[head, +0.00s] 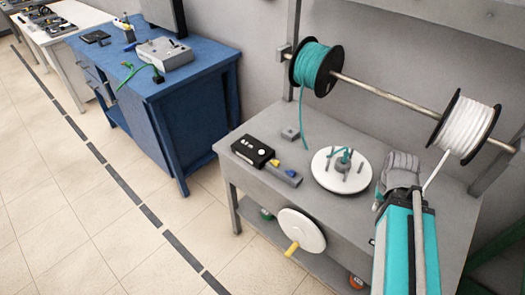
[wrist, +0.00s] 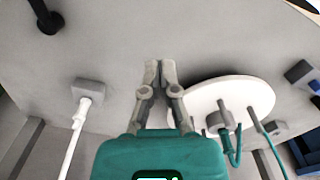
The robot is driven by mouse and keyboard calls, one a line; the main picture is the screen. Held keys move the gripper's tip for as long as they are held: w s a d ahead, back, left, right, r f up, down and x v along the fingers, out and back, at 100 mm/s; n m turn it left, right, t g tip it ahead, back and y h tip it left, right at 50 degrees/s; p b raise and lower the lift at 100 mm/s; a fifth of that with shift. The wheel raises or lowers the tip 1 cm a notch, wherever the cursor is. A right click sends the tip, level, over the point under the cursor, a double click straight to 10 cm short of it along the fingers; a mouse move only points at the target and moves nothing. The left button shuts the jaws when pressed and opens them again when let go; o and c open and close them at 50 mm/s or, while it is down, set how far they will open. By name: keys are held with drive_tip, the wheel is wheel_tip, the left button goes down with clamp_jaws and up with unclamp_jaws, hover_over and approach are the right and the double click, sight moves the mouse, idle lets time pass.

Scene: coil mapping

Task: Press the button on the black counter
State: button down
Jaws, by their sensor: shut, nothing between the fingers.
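The black counter (head: 254,151) lies on the grey workbench, near its left end, with a small display on its top face. I cannot clearly make out its button.
The white disc (head: 329,175) has several upright pegs. Teal (head: 311,67) and white (head: 467,126) spools hang on a rod above the bench. A white crank wheel (head: 303,231) is on its front. A blue cabinet (head: 170,110) stands left.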

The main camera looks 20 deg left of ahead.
drive_tip(key=shift+w, duration=0.1)
drive_tip(key=w+a+n+h, duration=0.1)
drive_tip(key=w+a+n, duration=0.2)
drive_tip(key=w+a, duration=0.1)
drive_tip(key=w+a+n+t+h, duration=0.1)
drive_tip(key=w+a+n, duration=0.2)
drive_tip(key=w+a, duration=0.1)
drive_tip(key=shift+a+r+t, duration=0.15)
drive_tip(key=shift+a+t, duration=0.05)
drive_tip(key=shift+t, duration=0.1)
drive_tip(key=w+a+n, duration=0.1)
drive_tip(key=a+n, duration=0.1)
drive_tip(key=a, duration=0.1)
drive_tip(key=w+a+n+t, duration=0.1)
drive_tip(key=w+a+n, duration=0.1)
drive_tip(key=a, duration=0.1)
drive_tip(key=w+a+r+n+t+h, duration=0.1)
drive_tip(key=w+a+n, duration=0.1)
drive_tip(key=a, duration=0.1)
drive_tip(key=shift+a, duration=0.35)
drive_tip(key=w+a+r+n+t, duration=0.25)
drive_tip(key=a+n, duration=0.35)
drive_tip(key=a, duration=0.6)
drive_tip(key=r+n+t, duration=0.1)
drive_tip(key=n+t, duration=0.2)
drive_tip(key=n, duration=0.3)
hover_over(260, 152)
drive_tip(key=shift+d+r, duration=0.1)
drive_tip(key=shift+r, duration=0.1)
